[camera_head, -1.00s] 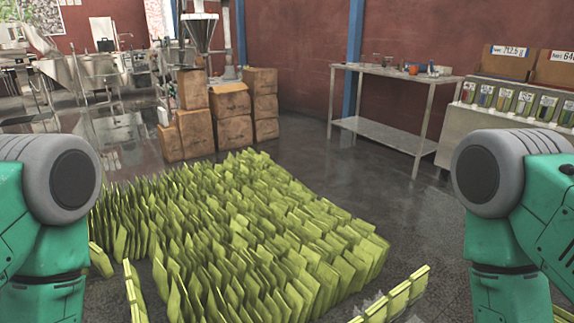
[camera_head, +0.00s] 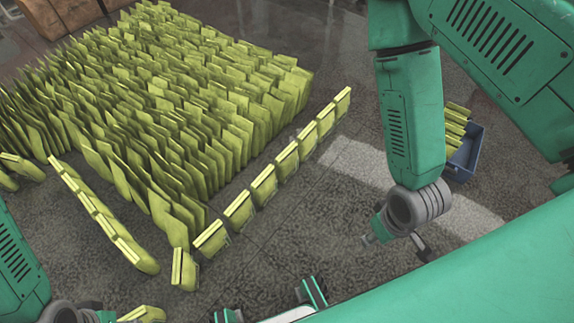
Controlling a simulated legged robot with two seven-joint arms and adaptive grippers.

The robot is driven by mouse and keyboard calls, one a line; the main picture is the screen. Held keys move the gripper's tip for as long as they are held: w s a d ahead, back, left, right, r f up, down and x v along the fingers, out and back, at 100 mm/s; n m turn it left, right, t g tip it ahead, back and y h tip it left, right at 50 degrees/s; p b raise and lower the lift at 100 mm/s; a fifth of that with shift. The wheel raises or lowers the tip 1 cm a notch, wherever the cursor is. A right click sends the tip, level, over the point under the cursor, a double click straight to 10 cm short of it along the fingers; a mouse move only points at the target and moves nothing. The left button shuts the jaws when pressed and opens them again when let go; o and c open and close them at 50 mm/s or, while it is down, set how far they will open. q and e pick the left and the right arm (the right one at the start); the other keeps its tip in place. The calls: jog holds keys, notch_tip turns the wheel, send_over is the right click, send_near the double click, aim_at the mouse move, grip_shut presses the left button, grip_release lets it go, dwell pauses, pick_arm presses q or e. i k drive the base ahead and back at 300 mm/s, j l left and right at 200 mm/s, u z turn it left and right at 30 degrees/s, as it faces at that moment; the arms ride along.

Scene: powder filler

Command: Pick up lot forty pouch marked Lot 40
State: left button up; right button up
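Yellow-green pouches (camera_head: 170,100) stand upright in a dense block on the floor. A row of pouches (camera_head: 264,185) stands along its right front side, and another row (camera_head: 95,210) runs along its left front side. No lot marking is readable, so I cannot tell which pouch is Lot 40. My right gripper (camera_head: 397,246) hangs over bare floor to the right of the front row, with its fingers spread and nothing between them. My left gripper (camera_head: 95,314) is at the lower left edge, mostly cut off, close to a pouch (camera_head: 145,314) at the bottom.
A blue crate (camera_head: 465,155) with several yellow-green pouches (camera_head: 455,120) stands on the floor at the right, partly behind my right arm. Brown boxes (camera_head: 58,15) are at the top left. The floor between the front row and my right gripper is clear.

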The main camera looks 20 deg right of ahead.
aim_at(286, 164)
jog(key=i+l+u, duration=0.1)
jog(key=l, duration=0.25)
jog(key=i+l, duration=0.3)
jog(key=i+l+u, duration=0.15)
jog(key=l, duration=0.3)
jog(key=i+l, duration=0.2)
jog(key=l, duration=0.2)
jog(key=i+l+u, duration=0.15)
jog(key=l, duration=0.25)
jog(key=i+l, duration=0.2)
jog(key=l, duration=0.2)
jog(key=i+l+u, duration=0.15)
jog(key=l, duration=0.3)
jog(key=i+l, duration=0.15)
jog(key=l, duration=0.25)
jog(key=u, duration=0.05)
